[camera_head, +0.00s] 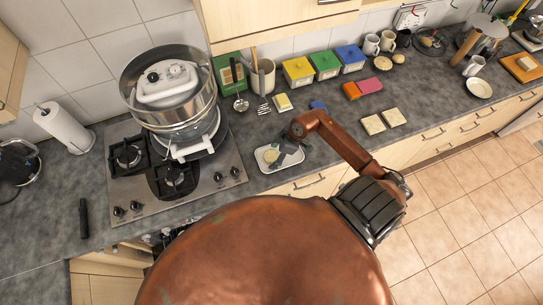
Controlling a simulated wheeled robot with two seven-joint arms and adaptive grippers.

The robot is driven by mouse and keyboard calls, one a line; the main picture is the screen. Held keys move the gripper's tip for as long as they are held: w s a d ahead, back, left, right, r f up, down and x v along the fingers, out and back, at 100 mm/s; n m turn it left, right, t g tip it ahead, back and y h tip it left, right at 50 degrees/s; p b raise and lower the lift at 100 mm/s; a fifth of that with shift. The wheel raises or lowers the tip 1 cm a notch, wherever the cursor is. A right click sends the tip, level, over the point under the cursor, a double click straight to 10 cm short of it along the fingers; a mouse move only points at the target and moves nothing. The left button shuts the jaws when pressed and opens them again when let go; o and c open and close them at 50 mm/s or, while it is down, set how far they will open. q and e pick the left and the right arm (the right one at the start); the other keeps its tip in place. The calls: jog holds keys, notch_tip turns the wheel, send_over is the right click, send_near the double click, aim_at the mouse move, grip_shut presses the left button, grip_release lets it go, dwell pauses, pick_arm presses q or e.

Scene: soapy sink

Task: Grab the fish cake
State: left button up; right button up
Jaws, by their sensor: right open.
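A small round pale-yellow piece, which looks like the fish cake (271,155), lies in a white tray (262,166) near the counter's front edge, right of the stove. My right arm reaches in from the lower right. Its gripper (281,158) is over the tray, with the fingers close beside the piece on its right. The gripper is open, and part of the tray is hidden under it. Whether the fingers touch the piece is too small to tell. My left gripper is not in view.
A gas stove (216,185) with a large steel pot (176,127) stands left of the tray. Behind are a utensil holder (262,80), a ladle (241,104) and a yellow box (298,72). Pale tiles (393,117) lie to the right.

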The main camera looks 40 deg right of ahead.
jog(key=c, duration=1.3)
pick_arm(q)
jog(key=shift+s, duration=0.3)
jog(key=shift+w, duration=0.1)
